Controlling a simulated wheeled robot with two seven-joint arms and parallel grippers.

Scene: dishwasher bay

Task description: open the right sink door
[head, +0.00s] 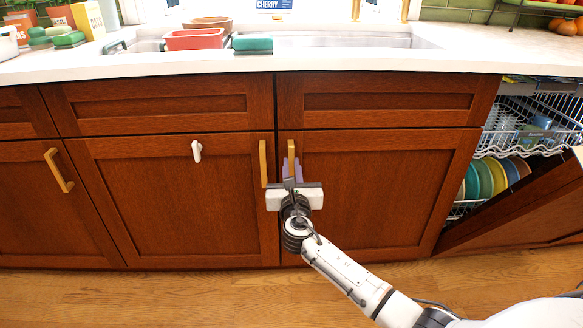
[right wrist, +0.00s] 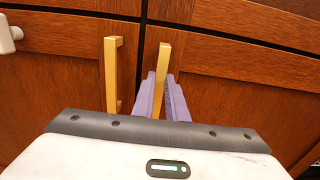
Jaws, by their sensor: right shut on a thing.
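The right sink door (head: 390,190) is a reddish-brown wooden panel under the sink, flush with the cabinet front and shut. Its upright brass handle (head: 291,152) is near the door's left edge. My right gripper (head: 290,170) is at this handle, with its purple fingers on either side of it. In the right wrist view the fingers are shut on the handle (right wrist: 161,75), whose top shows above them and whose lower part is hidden. The left sink door (head: 170,200) is also shut, with its own brass handle (head: 263,163) just left of my gripper. My left gripper is not in view.
An open dishwasher with a tilted door (head: 520,205) and a rack of plates (head: 497,175) stands close on the right. A white hook (head: 196,151) is on the left sink door. The wooden floor (head: 180,297) in front is clear left of my arm.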

